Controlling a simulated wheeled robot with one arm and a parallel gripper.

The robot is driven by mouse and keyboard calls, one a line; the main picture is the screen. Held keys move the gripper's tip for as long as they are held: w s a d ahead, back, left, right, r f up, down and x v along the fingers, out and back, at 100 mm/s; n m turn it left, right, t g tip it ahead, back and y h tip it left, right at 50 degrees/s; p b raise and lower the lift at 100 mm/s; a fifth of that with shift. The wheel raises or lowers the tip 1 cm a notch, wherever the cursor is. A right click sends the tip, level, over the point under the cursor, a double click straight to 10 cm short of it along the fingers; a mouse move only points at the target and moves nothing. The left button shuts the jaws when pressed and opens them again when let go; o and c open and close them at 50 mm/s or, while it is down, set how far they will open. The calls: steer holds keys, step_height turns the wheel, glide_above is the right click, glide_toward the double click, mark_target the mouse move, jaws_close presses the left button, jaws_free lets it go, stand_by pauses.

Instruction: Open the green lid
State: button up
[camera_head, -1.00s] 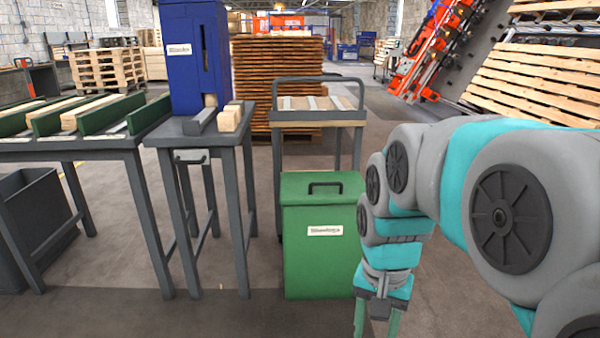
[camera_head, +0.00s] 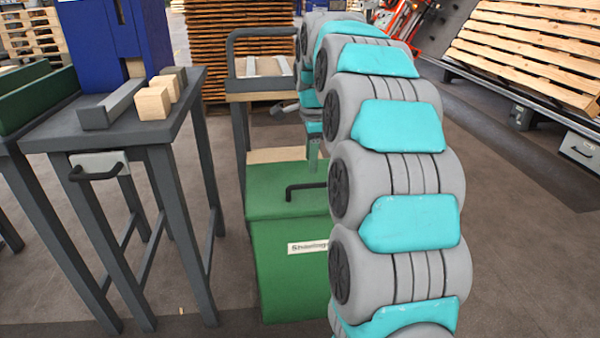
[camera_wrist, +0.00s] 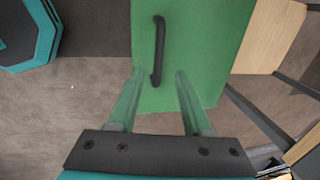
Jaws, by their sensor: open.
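The green bin (camera_head: 292,270) stands on the floor with its green lid (camera_head: 268,199) lying flat and closed on top. A black bar handle (camera_head: 306,187) is on the lid. In the wrist view the lid (camera_wrist: 205,40) fills the upper middle, and the handle (camera_wrist: 159,45) runs lengthwise. My gripper (camera_wrist: 159,73) is open and empty above the lid. The handle's near end shows between the two fingertips; I cannot tell how high the fingers are above it. In the head view my gripper (camera_head: 314,155) is small and mostly hidden behind my arm.
A dark table (camera_head: 140,128) with wooden blocks (camera_head: 154,103) and a blue machine (camera_head: 110,40) stand left of the bin. A cart (camera_head: 262,85) with a metal rail stands behind the bin. Stacked pallets are farther back. Floor to the right is clear.

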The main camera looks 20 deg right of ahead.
mark_target(310, 184)
steer(key=f, duration=0.5)
steer(key=w+f, duration=0.1)
steer(key=f, duration=0.1)
steer(key=shift+w+d+f, duration=0.1)
steer(key=shift+d+f, duration=0.1)
steer(key=shift+f, duration=0.05)
steer(key=shift+c, duration=0.2)
jaws_close()
stand_by(1.0)
